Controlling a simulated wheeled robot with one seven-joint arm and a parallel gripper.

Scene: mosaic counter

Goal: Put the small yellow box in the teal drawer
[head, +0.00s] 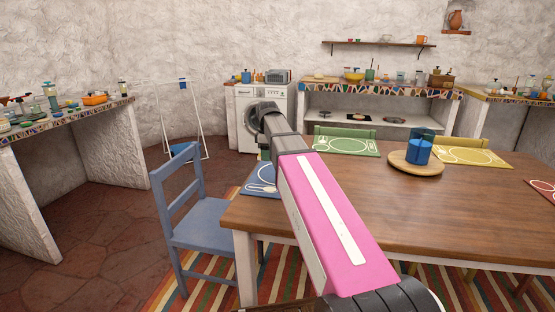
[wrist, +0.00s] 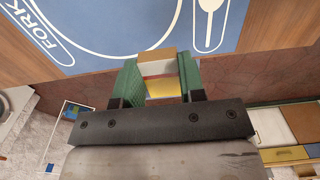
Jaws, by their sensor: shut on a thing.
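In the wrist view, my gripper (wrist: 160,82) is shut on the small yellow box (wrist: 162,88), which sits between the two green finger pads. The box shows a yellow face, a red band and a pale tan end. It is near the table's edge, beside the blue placemat (wrist: 110,22); its height above the table is unclear. I cannot make out the teal drawer in either view.
A wooden table (head: 310,215) fills the right, with placemats and a round board (head: 417,168) holding blue cups. A blue chair (head: 205,225) stands at its left end. A washing machine (head: 245,135) and mosaic counters line the walls. The stone floor (head: 100,225) at left is clear.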

